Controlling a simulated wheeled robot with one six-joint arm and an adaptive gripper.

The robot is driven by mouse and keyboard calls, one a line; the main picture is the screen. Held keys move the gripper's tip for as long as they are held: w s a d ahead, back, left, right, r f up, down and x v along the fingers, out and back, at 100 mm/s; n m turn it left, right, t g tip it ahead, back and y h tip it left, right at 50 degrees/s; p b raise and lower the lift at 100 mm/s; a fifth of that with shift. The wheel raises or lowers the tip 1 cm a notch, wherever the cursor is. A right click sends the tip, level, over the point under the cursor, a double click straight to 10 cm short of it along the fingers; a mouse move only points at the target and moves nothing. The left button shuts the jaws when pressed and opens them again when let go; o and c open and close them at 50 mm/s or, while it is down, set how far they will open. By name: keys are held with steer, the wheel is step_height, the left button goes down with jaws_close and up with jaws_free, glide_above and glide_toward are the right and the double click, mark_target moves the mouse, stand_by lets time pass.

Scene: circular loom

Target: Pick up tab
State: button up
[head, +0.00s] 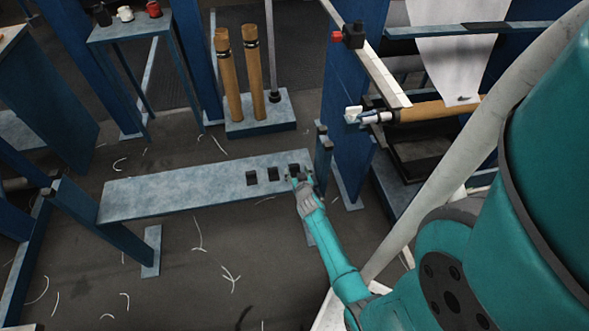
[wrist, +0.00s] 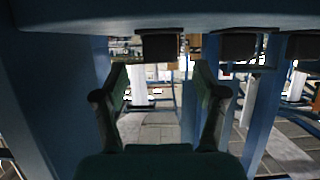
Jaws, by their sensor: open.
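Three small dark tabs sit in a row on a long blue-grey bench (head: 150,196) in the head view: a left one (head: 251,178), a middle one (head: 273,174) and a right one (head: 294,168). My gripper (head: 300,179) is at the right tab and partly covers it. In the wrist view my gripper (wrist: 160,72) has its two fingers spread, with nothing between them but background. One dark tab (wrist: 160,46) lies just beyond the fingertips, centred between them. Two more tabs (wrist: 237,46) (wrist: 303,46) show to its right. Contact cannot be seen.
A blue post (head: 323,160) stands at the bench's right end, close to my gripper. Wooden rollers (head: 228,75) stand on a base behind the bench. A loom frame with a wooden roll (head: 435,110) and white cloth is at right. White scraps lie on the floor.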

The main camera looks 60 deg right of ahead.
mark_target(295, 167)
steer(key=shift+x, duration=2.25)
steer(key=c, duration=1)
